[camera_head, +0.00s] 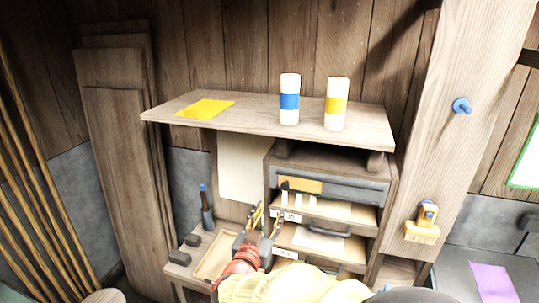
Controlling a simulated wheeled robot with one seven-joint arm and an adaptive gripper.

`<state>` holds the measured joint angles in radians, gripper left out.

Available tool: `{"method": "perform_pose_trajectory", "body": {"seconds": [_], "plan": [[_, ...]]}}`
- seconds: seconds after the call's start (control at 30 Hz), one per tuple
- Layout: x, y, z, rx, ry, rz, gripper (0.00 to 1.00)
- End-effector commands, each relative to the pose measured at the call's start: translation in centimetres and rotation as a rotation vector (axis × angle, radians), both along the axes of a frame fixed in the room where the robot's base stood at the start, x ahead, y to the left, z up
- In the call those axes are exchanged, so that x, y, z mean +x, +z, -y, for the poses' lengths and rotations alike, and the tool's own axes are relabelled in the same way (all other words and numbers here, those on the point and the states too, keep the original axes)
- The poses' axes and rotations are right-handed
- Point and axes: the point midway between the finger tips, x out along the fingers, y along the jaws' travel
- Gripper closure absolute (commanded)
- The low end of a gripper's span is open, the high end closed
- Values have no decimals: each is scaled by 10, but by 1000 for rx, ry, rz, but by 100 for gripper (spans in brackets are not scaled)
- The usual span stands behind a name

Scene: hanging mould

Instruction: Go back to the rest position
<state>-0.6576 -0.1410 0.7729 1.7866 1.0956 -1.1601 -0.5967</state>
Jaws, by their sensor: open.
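My gripper (267,217) is at the lower middle, on the end of my arm with its red band. Its two fingers point up and stand apart with nothing seen between them. It is in front of the drawer cabinet (382,192), over its left side as seen here. My gripper hides part of the lower drawers and the edge of the shallow wooden tray. A yellow piece with a blue part (422,224) is on the wooden post (440,165) at the right. A blue peg (462,106) sticks out of the post above it, with nothing hanging on it.
An upper shelf (240,115) holds a yellow sheet (206,108), a blue-banded cylinder (289,101) and a yellow-banded cylinder (336,104). A dark bottle-like object with a blue top (206,206) stands near the wooden tray (203,275). Boards (122,150) and poles (32,200) lean at left.

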Motion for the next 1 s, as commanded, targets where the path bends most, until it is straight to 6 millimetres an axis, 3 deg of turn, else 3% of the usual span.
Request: {"method": "perform_pose_trajectory", "body": {"seconds": [0.13, 0.23, 0.4, 0.53, 0.67, 0.77, 1.0], "plan": [[3, -39, -36, 85, 139, -117, 60], [-9, -79, -74, 135, 290, -259, 60], [-56, -115, -123, 197, 524, -505, 60], [-102, -129, -127, 217, 642, -689, 60], [-154, -136, -103, 210, 708, -871, 60], [-196, -139, -67, 185, 716, -1004, 60], [-289, -138, 54, 106, 591, -1232, 60]]}}
